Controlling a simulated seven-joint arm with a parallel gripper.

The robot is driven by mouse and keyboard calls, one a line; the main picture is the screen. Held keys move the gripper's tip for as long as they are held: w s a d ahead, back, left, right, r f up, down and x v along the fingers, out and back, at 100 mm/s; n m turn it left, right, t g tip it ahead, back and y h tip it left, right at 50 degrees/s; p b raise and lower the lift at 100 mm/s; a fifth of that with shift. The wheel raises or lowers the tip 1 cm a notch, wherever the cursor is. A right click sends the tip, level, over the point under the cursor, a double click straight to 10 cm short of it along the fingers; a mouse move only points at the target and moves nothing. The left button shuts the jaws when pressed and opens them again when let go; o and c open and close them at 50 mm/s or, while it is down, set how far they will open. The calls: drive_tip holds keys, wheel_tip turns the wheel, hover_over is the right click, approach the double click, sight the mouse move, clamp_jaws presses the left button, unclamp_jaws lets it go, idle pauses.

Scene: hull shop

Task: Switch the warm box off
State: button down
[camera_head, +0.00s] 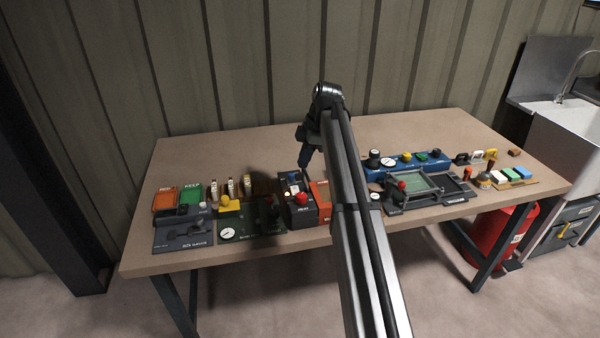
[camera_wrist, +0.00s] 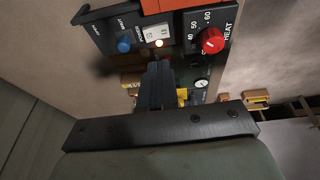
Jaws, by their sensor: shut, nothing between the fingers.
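The warm box (camera_head: 301,219) is a dark box near the front middle of the table, with a red dial on it. In the wrist view its dark panel (camera_wrist: 182,28) shows a red HEAT dial (camera_wrist: 212,40), a blue knob (camera_wrist: 124,44), a white switch (camera_wrist: 157,33) and a small glowing lamp (camera_wrist: 159,43). The switch's exact position is too small to read. My gripper (camera_wrist: 160,68) is shut and empty, pointing down near the lamp and switch in the picture. In the head view my gripper (camera_head: 303,164) hangs above and behind the box. Contact cannot be made out.
Left of the box are a green gauge panel (camera_head: 240,236) and a grey unit (camera_head: 180,238). An orange item (camera_head: 320,194) sits right beside it. A blue panel (camera_head: 375,176) and a grey framed device (camera_head: 415,205) stand further right. The table's back is clear.

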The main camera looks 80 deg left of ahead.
drive_tip(key=shift+v, duration=2.3)
drive_tip(key=shift+s+a+r, duration=0.25)
drive_tip(key=shift+s+a, duration=0.1)
drive_tip(key=shift+a, duration=0.2)
hover_over(292, 188)
drive_tip(key=w, duration=0.1)
wheel_tip(292, 188, down, 12)
drive_tip(key=shift+w+d+f, duration=0.1)
drive_tip(key=shift+d, duration=0.05)
drive_tip(key=shift+f, duration=0.65)
